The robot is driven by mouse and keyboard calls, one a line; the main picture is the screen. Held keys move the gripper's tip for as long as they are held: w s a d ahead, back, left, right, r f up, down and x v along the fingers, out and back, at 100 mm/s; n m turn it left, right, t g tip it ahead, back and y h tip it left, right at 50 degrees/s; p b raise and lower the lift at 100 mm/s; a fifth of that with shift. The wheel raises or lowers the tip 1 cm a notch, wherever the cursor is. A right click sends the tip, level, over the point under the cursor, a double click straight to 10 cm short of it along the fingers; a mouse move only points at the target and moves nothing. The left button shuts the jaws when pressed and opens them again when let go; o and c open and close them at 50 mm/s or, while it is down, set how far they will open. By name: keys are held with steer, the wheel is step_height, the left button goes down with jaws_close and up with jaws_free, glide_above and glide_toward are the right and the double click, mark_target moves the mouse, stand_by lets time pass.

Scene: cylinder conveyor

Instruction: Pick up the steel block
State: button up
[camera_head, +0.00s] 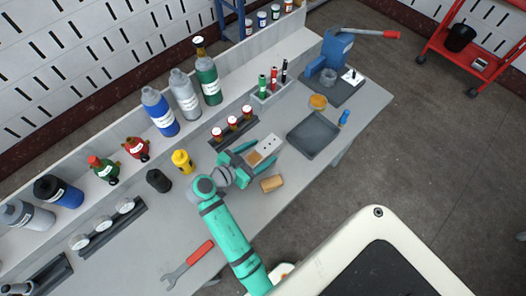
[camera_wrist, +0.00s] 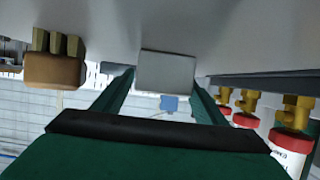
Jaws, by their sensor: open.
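A light grey block, which looks like the steel block (camera_wrist: 167,72), shows in the wrist view between the two green fingers of my gripper (camera_wrist: 162,84). Its plain grey face is towards the camera, with narrow gaps to the fingers. In the head view, my gripper (camera_head: 260,156) reaches low over the bench with its fingers spread. A pale grey block with small dark dots on top (camera_head: 268,144) lies between and just beyond the fingertips. I cannot tell whether either finger touches it.
A tan-brown block (camera_head: 272,184) lies close beside the lower finger. A rack of red-topped valves (camera_head: 232,122) stands just beyond the upper finger. A dark tray (camera_head: 313,134) lies to the right. A yellow bottle (camera_head: 182,161) stands left of the gripper.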

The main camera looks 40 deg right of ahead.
steer(key=shift+x, duration=0.75)
steer(key=shift+c, duration=0.3)
steer(key=c, duration=1.4)
steer(key=shift+o, duration=0.2)
steer(key=shift+r, duration=0.1)
